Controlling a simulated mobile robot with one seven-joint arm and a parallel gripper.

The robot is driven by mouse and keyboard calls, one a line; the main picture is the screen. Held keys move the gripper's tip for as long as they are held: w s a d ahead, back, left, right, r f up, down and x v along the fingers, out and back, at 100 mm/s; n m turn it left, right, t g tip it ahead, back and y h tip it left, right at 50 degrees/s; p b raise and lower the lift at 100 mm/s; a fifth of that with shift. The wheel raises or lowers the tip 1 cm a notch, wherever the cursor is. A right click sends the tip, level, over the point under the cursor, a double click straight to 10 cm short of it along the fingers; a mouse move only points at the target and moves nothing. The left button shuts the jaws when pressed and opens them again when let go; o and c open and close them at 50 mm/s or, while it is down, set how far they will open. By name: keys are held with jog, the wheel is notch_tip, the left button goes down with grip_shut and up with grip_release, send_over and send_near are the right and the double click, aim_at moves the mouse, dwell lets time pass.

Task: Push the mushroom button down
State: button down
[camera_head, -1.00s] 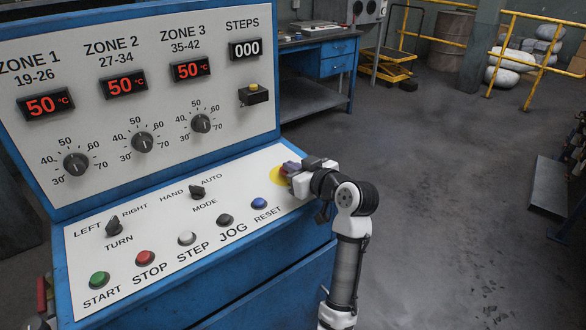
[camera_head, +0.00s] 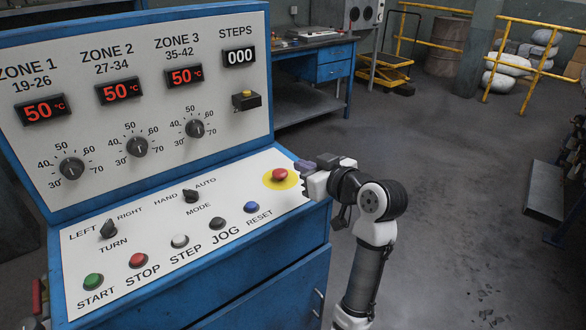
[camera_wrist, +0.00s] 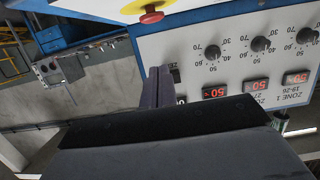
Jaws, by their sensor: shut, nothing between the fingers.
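The mushroom button (camera_head: 280,175) is red and sits on a yellow disc at the right end of the sloped white panel. It also shows at the top of the wrist view (camera_wrist: 151,16), with the yellow collar under its red head. My gripper (camera_head: 303,165) is just to the right of the button, at the panel's right edge, and apart from it. In the wrist view my dark fingers (camera_wrist: 158,84) are together with nothing between them, and the button lies beyond them. I cannot tell from these frames how far down the button's head is.
The sloped panel (camera_head: 165,262) carries START, STOP, STEP, JOG and RESET buttons and two selector knobs. The upright panel (camera_head: 215,60) behind it has dials and red displays. A blue workbench (camera_head: 335,70) stands behind.

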jog(key=shift+v, duration=1.15)
jog(key=shift+r, duration=0.1)
